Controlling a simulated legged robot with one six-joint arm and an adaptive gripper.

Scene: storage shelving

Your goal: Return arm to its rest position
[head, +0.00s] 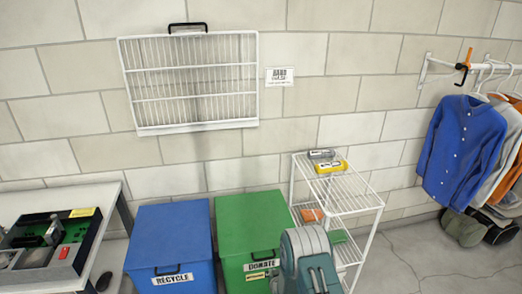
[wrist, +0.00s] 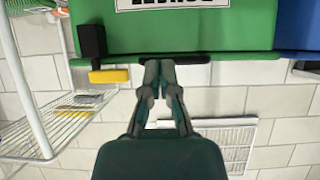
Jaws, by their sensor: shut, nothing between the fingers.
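My gripper (wrist: 160,72) shows in the wrist view, where the scene appears upside down. Its two fingers are closed together at the tips, with nothing between them. The tips overlap the edge of the green bin (wrist: 235,28) and its black handle in the picture; I cannot tell how far apart they are. In the head view, part of my grey-teal arm (head: 308,262) stands at the bottom, in front of the green donate bin (head: 243,222) and the wire shelf. The fingers cannot be made out there.
A blue recycle bin (head: 168,238) stands left of the green one. A white wire shelf (head: 346,190) with small items stands right. A table (head: 112,203) with an open case is far left. A wire rack (head: 190,125) and clothes rail (head: 463,62) are on the wall. Right floor is open.

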